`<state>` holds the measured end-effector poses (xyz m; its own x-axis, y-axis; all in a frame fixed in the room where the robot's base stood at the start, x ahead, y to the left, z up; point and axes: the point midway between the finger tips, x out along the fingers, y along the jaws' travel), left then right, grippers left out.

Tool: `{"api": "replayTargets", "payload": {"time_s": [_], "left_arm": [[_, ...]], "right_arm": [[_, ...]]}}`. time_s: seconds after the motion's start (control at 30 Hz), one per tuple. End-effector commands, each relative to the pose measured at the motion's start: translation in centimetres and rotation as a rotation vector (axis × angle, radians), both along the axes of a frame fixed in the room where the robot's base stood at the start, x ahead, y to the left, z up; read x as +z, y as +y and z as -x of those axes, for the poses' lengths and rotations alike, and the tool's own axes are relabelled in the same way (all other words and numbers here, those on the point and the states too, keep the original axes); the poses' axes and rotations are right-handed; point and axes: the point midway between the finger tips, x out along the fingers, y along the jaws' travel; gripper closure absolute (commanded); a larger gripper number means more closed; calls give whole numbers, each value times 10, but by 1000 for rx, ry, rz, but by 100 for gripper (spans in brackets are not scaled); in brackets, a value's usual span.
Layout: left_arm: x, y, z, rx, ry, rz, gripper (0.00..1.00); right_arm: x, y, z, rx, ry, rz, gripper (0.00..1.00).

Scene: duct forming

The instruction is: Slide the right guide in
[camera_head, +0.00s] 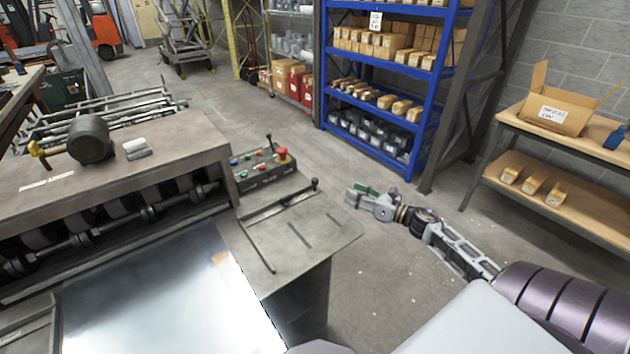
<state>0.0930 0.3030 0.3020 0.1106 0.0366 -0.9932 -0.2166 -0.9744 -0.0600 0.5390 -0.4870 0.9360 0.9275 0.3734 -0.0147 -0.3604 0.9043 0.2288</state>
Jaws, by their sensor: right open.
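The right guide (257,246) appears to be a thin dark bar lying on the machine's side table, right of the shiny sheet metal (165,295). A gap of bare table shows between the bar and the sheet's edge. A thin rod (285,202) runs from the bar's far end to the right and ends in a small black upright knob (315,184) near the table's edge. My right gripper (356,194) is open and empty, just right of the knob and apart from it, beyond the table's edge. My left gripper is not in view.
A control box (262,170) with a red button and a black lever stands behind the side table (310,232). The roller machine (120,190) fills the left. A blue shelf rack (415,150) and a wooden bench (490,125) stand behind my right arm. Floor between is clear.

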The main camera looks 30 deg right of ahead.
Motion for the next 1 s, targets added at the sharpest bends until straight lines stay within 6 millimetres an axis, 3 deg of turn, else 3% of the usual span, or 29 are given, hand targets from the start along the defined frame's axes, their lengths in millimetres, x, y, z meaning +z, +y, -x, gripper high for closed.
{"api": "replayTargets", "payload": {"time_s": [0.3,1.0], "left_arm": [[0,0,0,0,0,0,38],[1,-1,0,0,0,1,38]], "right_arm": [[19,23,4,88,-106,199,58],[20,29,-5,91,-111,204,58]]}}
